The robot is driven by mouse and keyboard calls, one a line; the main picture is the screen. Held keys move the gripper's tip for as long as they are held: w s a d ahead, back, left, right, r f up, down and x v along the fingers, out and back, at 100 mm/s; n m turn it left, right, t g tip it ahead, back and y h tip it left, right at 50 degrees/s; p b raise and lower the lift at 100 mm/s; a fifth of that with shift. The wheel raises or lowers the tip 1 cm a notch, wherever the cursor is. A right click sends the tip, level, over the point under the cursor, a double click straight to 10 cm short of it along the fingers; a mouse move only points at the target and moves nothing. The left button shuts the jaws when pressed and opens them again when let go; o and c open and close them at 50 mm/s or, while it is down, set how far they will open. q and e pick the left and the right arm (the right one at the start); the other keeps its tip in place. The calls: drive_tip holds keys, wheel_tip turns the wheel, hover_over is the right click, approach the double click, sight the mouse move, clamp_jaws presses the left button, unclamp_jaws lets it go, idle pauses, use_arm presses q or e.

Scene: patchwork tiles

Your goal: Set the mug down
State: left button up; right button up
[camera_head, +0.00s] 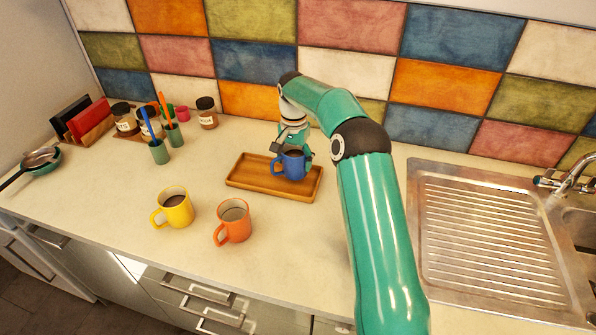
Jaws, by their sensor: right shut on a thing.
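A blue mug (291,165) is at the wooden tray (246,183), over its right half, and looks upright. My right gripper (293,150) is shut on the blue mug from above and behind. Whether the mug's base touches the tray is hard to tell. A yellow mug (177,209) with dark contents and an orange mug (235,222) stand on the counter in front of the tray. My left gripper is not in view.
Green cups (159,152) with utensils and several jars (207,113) stand left of the tray. A pan (40,160) lies at the far left. A metal drainboard (480,230) and tap (566,178) are at the right. The tray's left half is clear.

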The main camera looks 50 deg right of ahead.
sight(295, 169)
wheel_tip(295, 169, down, 4)
drive_tip(key=shift+w+r+b, duration=0.1)
drive_tip(key=shift+r+b, duration=0.1)
drive_tip(key=shift+b, duration=0.95)
drive_tip(key=shift+r, duration=0.15)
drive_tip(key=o, duration=1.7)
drive_tip(key=shift+o, duration=0.2)
